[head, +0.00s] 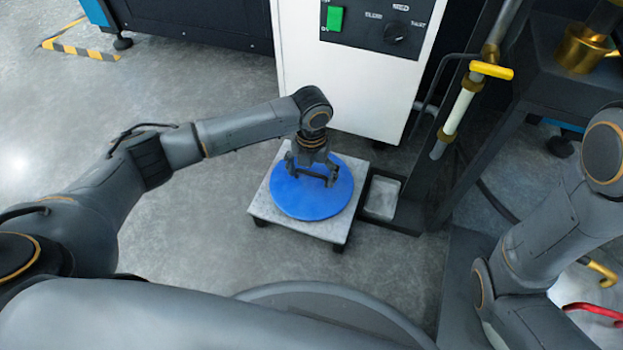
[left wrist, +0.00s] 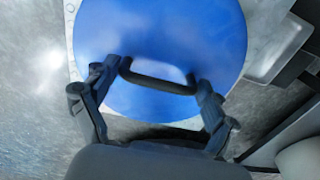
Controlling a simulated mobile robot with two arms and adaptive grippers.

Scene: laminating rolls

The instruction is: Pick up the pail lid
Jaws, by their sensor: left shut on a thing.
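The pail lid (head: 312,201) is a round blue disc on a low, pale square stand (head: 340,229) in the head view. It fills the upper middle of the left wrist view (left wrist: 170,30), with a dark handle (left wrist: 158,82) across it. My left gripper (head: 313,176) is over the lid. Its two fingers (left wrist: 158,92) are at the two ends of the handle, and it is shut on the lid's handle. Whether the lid is clear of the stand, I cannot tell. My right arm shows at the right of the head view, but its gripper is not in view.
A white cabinet (head: 345,85) with a green switch stands right behind the stand. A dark frame with a yellow-handled valve (head: 491,70) and a small grey tray (head: 382,197) are to the right. The floor (head: 190,240) left of the stand is clear.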

